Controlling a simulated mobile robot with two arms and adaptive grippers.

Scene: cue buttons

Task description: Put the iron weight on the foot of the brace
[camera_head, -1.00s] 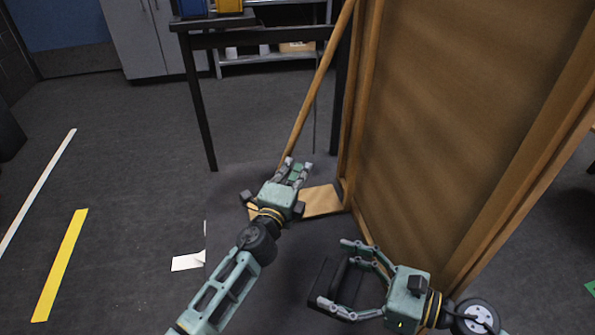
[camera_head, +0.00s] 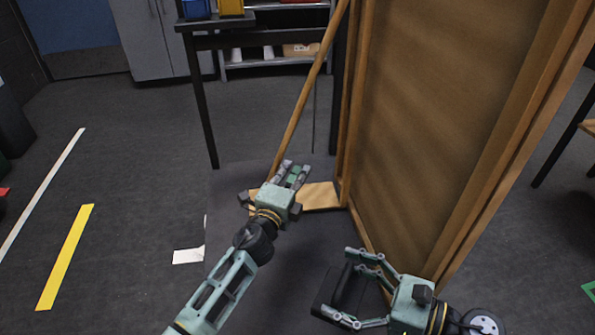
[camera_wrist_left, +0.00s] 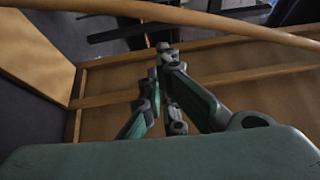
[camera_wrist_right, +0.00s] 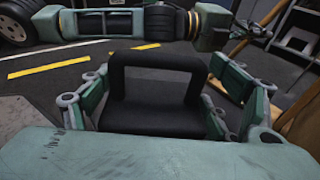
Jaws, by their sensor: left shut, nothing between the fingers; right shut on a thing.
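The iron weight (camera_head: 326,290) is a black block with a thick loop handle, low in the head view. My right gripper (camera_head: 341,284) is shut on it, with fingers at both sides of the handle; the weight (camera_wrist_right: 155,88) fills the middle of the right wrist view. I cannot tell its height above the floor. The brace (camera_head: 304,95) is a slanting wooden pole beside a tall panel. Its foot is a flat wooden board (camera_head: 320,196) on the dark floor, partly hidden by my left gripper (camera_head: 296,168). That gripper is shut and empty, near the pole's lower end.
The tall brown wooden panel (camera_head: 435,120) stands right of the brace, close to my right gripper. A dark table (camera_head: 262,40) is behind the brace. A white paper (camera_head: 187,256) and yellow tape (camera_head: 66,256) lie on the floor at left. The floor left is mostly clear.

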